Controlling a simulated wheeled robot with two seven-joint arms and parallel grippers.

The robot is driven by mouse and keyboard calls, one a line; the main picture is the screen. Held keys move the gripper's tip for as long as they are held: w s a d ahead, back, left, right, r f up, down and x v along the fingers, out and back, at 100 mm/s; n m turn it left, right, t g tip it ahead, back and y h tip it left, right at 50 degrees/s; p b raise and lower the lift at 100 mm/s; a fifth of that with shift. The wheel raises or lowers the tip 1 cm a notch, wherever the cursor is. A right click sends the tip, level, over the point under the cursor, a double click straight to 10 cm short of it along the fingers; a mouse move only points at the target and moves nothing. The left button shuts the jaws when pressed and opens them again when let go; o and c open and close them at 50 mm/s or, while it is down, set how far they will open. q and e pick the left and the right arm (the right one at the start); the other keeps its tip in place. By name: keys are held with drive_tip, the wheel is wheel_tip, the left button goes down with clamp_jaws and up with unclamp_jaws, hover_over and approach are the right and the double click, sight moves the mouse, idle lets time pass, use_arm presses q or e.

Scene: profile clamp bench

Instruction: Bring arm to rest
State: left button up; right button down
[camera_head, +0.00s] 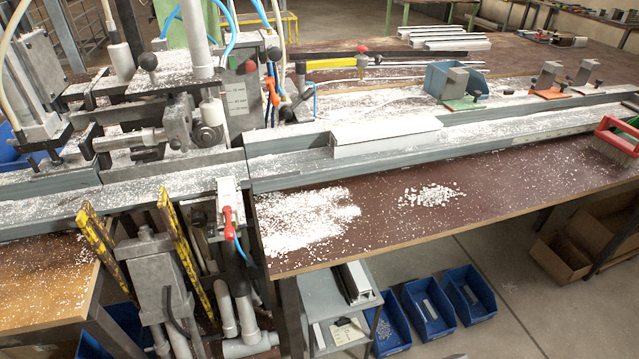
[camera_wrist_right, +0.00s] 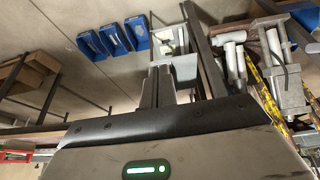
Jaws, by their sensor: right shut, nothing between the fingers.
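My right gripper (camera_wrist_right: 158,76) shows in the right wrist view. Its two grey fingers are together, with nothing between them, in front of the floor and the lower shelf. Neither gripper nor arm shows in the head view. The left gripper is out of sight. The clamp bench (camera_head: 380,185) in the head view carries a long metal rail with a white profile (camera_head: 385,136) lying on it. White chips lie scattered over the rail and the brown bench top.
A clamp machine (camera_head: 160,130) with hoses stands at the left. Blue bins (camera_head: 427,308) stand on the floor beside a grey shelf trolley (camera_head: 335,300); the bins also show in the wrist view (camera_wrist_right: 115,38). A red-green brush (camera_head: 615,140) lies at the right. Open floor lies front right.

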drive_tip(key=w+a+f+t+y, duration=0.2)
drive_tip(key=w+a+f+t, duration=0.2)
drive_tip(key=f, duration=0.4)
drive_tip(key=shift+f+t, duration=0.25)
drive_tip(key=shift+t, duration=0.55)
drive_tip(key=shift+w+a+n, duration=0.1)
drive_tip(key=shift+n, duration=0.2)
idle(0.8)
